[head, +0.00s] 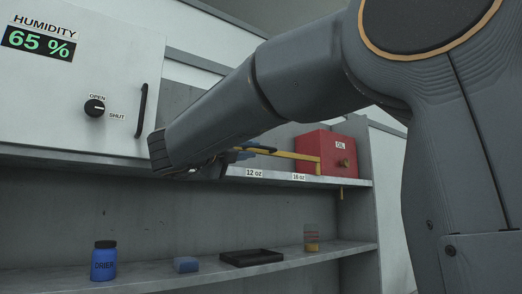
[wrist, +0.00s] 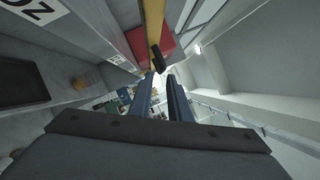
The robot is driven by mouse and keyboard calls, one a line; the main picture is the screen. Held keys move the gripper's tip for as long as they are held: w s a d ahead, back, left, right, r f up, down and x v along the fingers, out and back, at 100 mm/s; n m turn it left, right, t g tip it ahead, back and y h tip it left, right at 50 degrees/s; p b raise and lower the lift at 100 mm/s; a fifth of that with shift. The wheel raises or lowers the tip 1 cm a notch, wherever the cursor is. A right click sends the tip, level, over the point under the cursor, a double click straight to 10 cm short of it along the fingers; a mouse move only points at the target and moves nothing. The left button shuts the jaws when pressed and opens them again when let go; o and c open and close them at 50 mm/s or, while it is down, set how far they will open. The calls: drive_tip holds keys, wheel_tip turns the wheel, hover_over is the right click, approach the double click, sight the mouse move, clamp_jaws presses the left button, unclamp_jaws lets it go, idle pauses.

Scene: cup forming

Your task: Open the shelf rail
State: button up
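The shelf rail is a yellow bar (head: 295,156) along the front of the upper shelf, before a red box marked OIL. In the wrist view the yellow rail (wrist: 153,14) runs down from the top edge and ends in a dark grip (wrist: 157,58). My gripper (head: 240,156) is at the left end of the rail. In the wrist view my gripper's two blue-grey fingers (wrist: 159,78) stand apart, with the dark grip just beyond the gap between their tips. I see nothing held between them. Contact with the grip cannot be made out.
The red OIL box (head: 318,149) stands behind the rail. A white cabinet with a black handle (head: 142,107) and a knob (head: 94,108) is at left. The lower shelf holds a blue DRIER bottle (head: 104,262), a blue block (head: 186,265), a black tray (head: 236,261) and a jar (head: 311,238).

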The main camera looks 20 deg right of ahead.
sight(263, 147)
drive_tip(key=shift+m, duration=0.3)
drive_tip(key=p+x, duration=0.2)
drive_tip(key=x, duration=0.4)
drive_tip(key=shift+d+r+p, duration=0.2)
drive_tip(key=shift+d+p, duration=0.1)
drive_tip(key=shift+p, duration=0.05)
drive_tip(key=shift+x, duration=0.8)
drive_tip(key=shift+c, duration=0.3)
clamp_jaws()
